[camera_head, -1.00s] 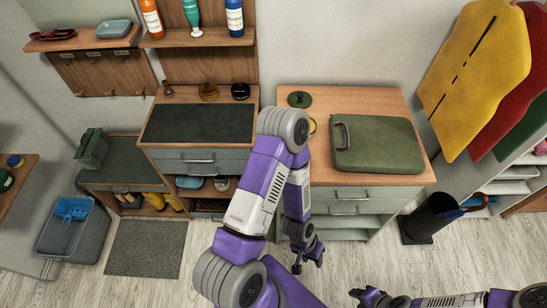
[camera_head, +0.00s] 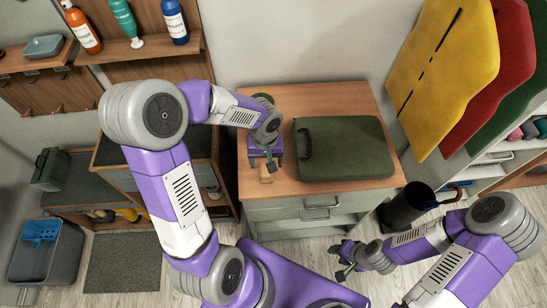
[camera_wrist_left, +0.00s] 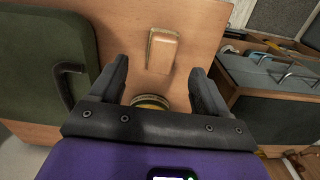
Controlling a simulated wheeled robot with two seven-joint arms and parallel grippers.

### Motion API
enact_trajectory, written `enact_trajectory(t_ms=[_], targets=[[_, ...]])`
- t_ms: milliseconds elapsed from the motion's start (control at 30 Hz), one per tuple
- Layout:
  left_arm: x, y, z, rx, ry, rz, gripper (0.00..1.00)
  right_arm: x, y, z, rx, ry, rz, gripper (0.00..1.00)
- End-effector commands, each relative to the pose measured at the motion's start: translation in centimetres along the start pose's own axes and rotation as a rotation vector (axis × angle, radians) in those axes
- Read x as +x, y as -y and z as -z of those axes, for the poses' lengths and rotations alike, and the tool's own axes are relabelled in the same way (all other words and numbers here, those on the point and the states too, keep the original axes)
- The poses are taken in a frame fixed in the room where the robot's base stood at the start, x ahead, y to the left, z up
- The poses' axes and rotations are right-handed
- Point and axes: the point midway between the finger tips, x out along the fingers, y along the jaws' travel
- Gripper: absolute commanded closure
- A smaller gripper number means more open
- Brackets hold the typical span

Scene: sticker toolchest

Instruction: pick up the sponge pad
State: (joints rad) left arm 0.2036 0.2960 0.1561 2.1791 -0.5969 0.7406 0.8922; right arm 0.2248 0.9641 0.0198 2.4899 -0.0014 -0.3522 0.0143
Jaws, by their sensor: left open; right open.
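A small tan block with a yellowish edge (camera_wrist_left: 162,50), which looks like the sponge pad, lies on the wooden cabinet top. It shows partly in the head view (camera_head: 266,175), just below my left gripper (camera_head: 266,164). In the left wrist view my left gripper (camera_wrist_left: 158,68) is open and empty. The block lies beyond the fingertips, roughly in line with the gap between them, and apart from them. My right gripper (camera_head: 341,262) is open and empty, low in front of the cabinet.
A green case (camera_head: 345,149) with a handle lies right of my left gripper on the cabinet top (camera_head: 300,102). A round yellow-rimmed tin (camera_wrist_left: 152,102) sits between the fingers in the wrist view. A black bin (camera_head: 404,207) stands right of the cabinet.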

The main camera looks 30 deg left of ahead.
Motion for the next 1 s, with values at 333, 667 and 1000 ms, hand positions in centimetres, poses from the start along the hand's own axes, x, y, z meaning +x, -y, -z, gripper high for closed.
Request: enact_trajectory(t_ms=[333,667,1000], targets=[[3.8,0.3,0.1,-0.007,0.003,0.008,0.23,1.2,-0.5,-0.1,0.0,0.003,0.0,0.57],[7.4,0.3,0.1,-0.005,0.0,0.005,0.23,2.2,-0.8,0.0,0.0,0.001,0.0,0.57],[7.3,0.3,0.1,-0.005,0.0,0.005,0.45,2.1,-0.8,0.0,0.0,0.001,0.0,0.57]])
